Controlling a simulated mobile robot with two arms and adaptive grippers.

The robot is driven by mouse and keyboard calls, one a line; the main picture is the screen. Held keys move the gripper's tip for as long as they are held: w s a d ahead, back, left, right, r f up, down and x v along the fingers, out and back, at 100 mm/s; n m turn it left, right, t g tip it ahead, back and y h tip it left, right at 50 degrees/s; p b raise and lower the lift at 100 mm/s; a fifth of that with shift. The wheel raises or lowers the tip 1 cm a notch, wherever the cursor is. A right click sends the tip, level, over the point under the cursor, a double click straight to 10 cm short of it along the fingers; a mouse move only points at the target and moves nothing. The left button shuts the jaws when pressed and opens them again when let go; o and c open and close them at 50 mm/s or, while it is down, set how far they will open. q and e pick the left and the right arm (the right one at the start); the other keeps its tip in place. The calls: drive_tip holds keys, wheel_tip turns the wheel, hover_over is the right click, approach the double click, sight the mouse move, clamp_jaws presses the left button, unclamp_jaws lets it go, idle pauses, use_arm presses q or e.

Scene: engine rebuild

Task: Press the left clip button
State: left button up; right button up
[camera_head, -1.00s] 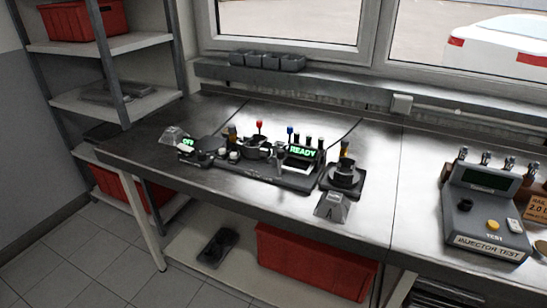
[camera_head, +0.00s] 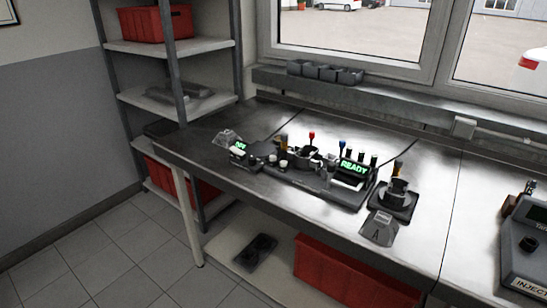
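A black fixture (camera_head: 308,184) lies on the metal workbench, with small knobs and posts along it. A green "READY" display (camera_head: 353,168) glows near its right end. A smaller green display (camera_head: 240,146), which seems to read "OFF", glows at its left end. Small pale round knobs or buttons (camera_head: 272,160) sit at the fixture's left front. I cannot tell which part is the left clip button. A red-topped post (camera_head: 311,136) and a blue-topped post (camera_head: 342,146) stand at the back. Neither of my grippers is in view.
A grey block marked "A" (camera_head: 379,229) and a round part on a black base (camera_head: 397,195) stand right of the fixture. An injector tester (camera_head: 527,240) is at the right edge. A shelf rack (camera_head: 170,46) stands left. Bare bench (camera_head: 447,190) lies between.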

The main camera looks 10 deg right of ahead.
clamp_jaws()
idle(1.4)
